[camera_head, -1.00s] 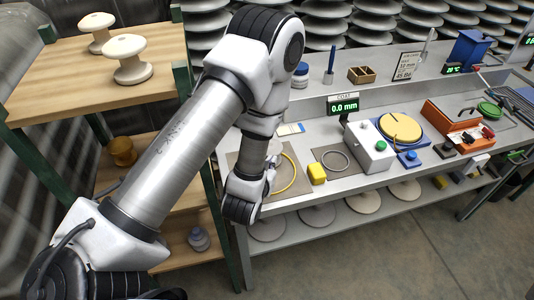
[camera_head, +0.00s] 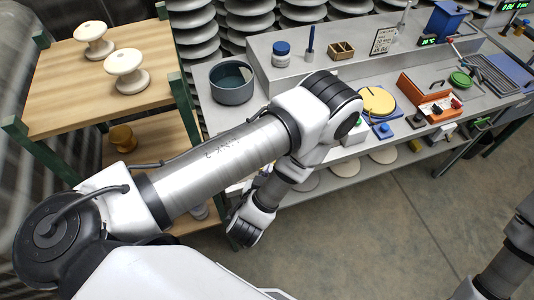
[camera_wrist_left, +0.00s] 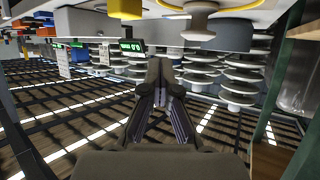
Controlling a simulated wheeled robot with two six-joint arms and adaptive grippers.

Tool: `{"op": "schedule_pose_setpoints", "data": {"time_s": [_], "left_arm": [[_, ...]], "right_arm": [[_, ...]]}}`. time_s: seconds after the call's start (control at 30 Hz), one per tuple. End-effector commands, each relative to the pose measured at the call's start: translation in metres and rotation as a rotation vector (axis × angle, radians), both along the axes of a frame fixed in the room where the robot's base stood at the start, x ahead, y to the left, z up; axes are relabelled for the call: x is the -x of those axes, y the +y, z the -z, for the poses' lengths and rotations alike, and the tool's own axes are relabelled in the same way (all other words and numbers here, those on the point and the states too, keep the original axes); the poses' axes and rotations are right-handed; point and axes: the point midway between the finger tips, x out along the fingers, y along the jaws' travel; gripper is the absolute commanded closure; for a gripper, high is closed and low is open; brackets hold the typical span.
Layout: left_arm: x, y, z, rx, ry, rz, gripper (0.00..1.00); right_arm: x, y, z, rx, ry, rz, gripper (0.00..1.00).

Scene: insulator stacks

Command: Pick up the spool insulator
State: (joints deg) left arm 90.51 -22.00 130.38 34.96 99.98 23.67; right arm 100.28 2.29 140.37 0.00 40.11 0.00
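Two cream-white spool insulators stand upright and apart on the wooden top shelf at the left of the head view: a nearer one (camera_head: 127,72) and a farther one (camera_head: 94,41). I cannot tell which one is meant. My left arm reaches across the middle of the head view, with its wrist low in front of the bench, right of and below both spools. My left gripper (camera_wrist_left: 160,78) shows in the left wrist view with its fingers together and nothing visible between them; its fingertips are hidden in the head view. Only part of my right arm shows, at the lower right.
The wooden shelf (camera_head: 60,95) has green posts (camera_head: 181,110) on its right side. A grey-blue pot (camera_head: 232,83) stands on the bench beside it. An orange tray (camera_head: 428,97) and a yellow disc (camera_head: 378,101) are farther right. The floor (camera_head: 400,235) before the bench is open.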

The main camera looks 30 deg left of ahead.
Motion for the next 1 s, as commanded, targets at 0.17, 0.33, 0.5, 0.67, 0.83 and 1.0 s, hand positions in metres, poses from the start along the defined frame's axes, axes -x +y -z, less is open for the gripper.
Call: {"op": "schedule_pose_setpoints", "data": {"time_s": [0.17, 0.33, 0.5, 0.67, 0.83, 1.0], "left_arm": [[-0.0001, 0.0001, 0.0010, 0.000, -0.001, 0.000, 1.00], [-0.0002, 0.0001, 0.0008, 0.000, -0.001, 0.000, 0.53], [-0.0002, 0.0002, 0.0007, 0.000, -0.001, 0.000, 0.20], [-0.0003, 0.0002, 0.0006, -0.001, -0.001, 0.000, 0.20], [-0.0003, 0.0002, 0.0006, -0.001, -0.001, 0.000, 0.20], [-0.0016, 0.0009, 0.0035, -0.001, -0.001, 0.000, 0.20]], "right_arm": [[0.0002, 0.0000, 0.0011, 0.000, 0.000, 0.000, 0.60], [0.0002, 0.0000, 0.0010, 0.000, 0.000, 0.000, 0.60], [0.0002, 0.0000, 0.0009, 0.000, 0.000, 0.000, 0.60], [0.0001, 0.0000, 0.0009, 0.000, 0.000, 0.000, 0.60], [0.0000, -0.0001, 0.0008, 0.000, 0.000, 0.000, 0.60], [0.0001, 0.0000, 0.0076, 0.000, 0.000, 0.000, 0.60]]}}
